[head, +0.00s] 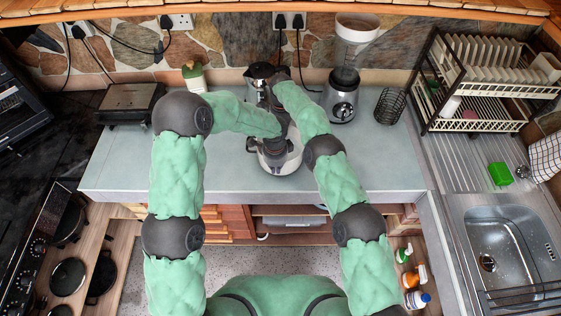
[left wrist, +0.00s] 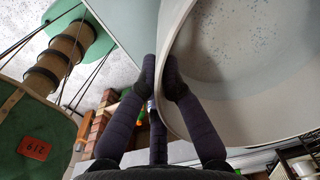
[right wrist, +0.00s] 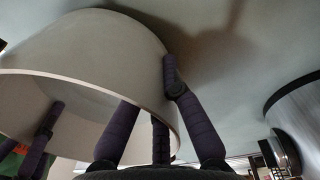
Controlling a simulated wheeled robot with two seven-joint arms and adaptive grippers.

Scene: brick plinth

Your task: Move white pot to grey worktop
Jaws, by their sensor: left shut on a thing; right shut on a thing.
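The white pot (head: 290,162) is over the middle of the grey worktop (head: 225,176), partly hidden by my arms. My left gripper (left wrist: 168,78) is shut on the pot's rim in the left wrist view, where the pale, speckled inside of the pot (left wrist: 245,75) fills the right. My right gripper (right wrist: 160,85) is shut on the wall of the pot (right wrist: 85,50) in the right wrist view, with one finger outside. The worktop surface and a shadow lie close to the pot's base. I cannot tell whether the base touches it.
A blender (head: 344,85) and a dark wire holder (head: 390,105) stand right of the pot. A grill (head: 130,103) and a small planter (head: 194,77) stand at the back left. A dish rack (head: 480,80) and sink (head: 505,245) are at right. The worktop's left part is clear.

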